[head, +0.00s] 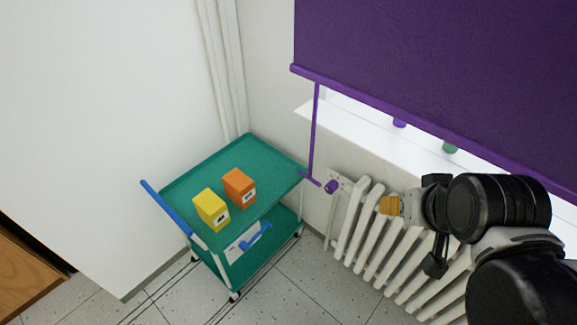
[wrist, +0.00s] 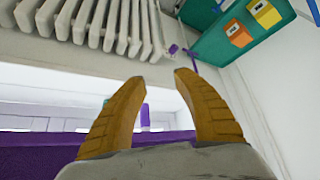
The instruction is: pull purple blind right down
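The purple blind (head: 400,55) hangs over the window in the head view, its bottom bar running down to the right. A purple pull rod (head: 314,135) hangs from the blind's left end and ends in a crosspiece handle (head: 316,181) beside the cart. In the wrist view the blind (wrist: 50,160) lies along the lower left, and the rod's lower end (wrist: 174,49) shows small near the radiator. My gripper (head: 390,205) is in front of the radiator, to the right of the handle and apart from it. In the wrist view its yellow fingers (wrist: 155,82) are spread with nothing between them.
A green cart (head: 180,185) with blue handles stands left of the rod, holding a yellow box (head: 211,210) and an orange box (head: 239,188). A white radiator (head: 350,225) is below the sill. A white panel (head: 100,120) fills the left. Floor in front of the cart is clear.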

